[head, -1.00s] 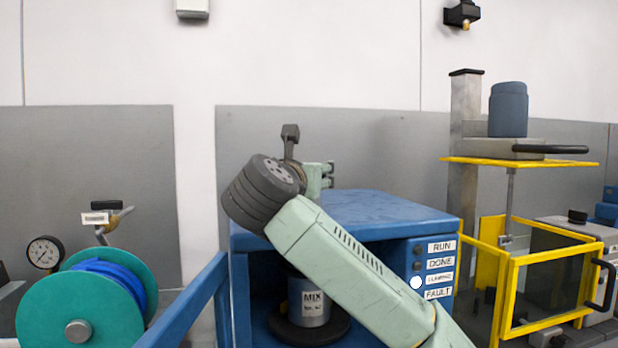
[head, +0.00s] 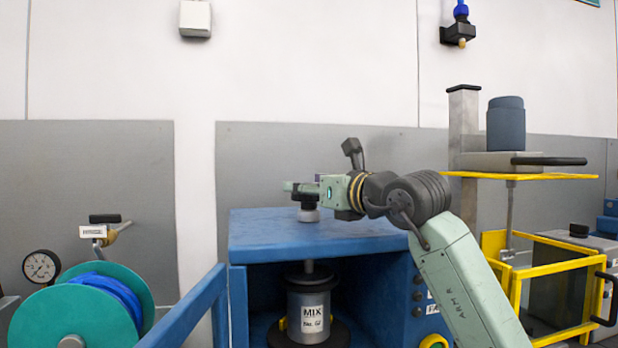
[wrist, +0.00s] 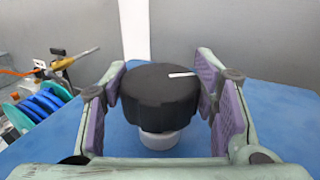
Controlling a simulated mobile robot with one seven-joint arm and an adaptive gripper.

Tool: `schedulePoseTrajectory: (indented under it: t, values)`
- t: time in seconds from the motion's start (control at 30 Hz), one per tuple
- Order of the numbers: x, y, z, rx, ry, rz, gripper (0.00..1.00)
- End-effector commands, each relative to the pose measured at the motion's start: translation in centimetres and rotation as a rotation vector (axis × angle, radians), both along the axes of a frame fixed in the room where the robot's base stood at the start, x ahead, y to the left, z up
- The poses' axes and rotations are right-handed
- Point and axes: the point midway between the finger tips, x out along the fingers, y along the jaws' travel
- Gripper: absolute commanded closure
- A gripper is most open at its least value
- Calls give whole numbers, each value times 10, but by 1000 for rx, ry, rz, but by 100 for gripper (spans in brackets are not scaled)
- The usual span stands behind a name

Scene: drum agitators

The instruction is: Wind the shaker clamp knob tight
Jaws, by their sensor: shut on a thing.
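The clamp knob (wrist: 158,92) is black and ribbed, with a white pointer line on top towards the right. It stands on a pale collar (wrist: 159,138) above the blue top of the shaker (head: 290,240). In the head view the knob (head: 307,203) is small and partly hidden by the fingers. My gripper (head: 302,189) is over the cabinet top, its purple-padded fingers to either side of the knob, shut on it. Below, inside the cabinet, the MIX can (head: 308,312) stands upright on a dark round base, with a post above it.
A teal hose reel (head: 70,320) and a pressure gauge (head: 42,266) are at the left. A blue rail (head: 185,312) runs along the shaker's front left. A yellow-framed mixer guard (head: 510,300) stands at the right. Most of the cabinet top is bare.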

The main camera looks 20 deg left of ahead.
Motion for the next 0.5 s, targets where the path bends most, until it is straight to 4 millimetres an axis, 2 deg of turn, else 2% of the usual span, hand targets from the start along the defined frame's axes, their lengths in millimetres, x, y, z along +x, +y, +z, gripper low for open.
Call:
schedulePoseTrajectory:
  t: [0.03,0.5]
  values:
    - [3,-2,7,6,5,40,74]
    - [2,-1,5,3,2,365,74]
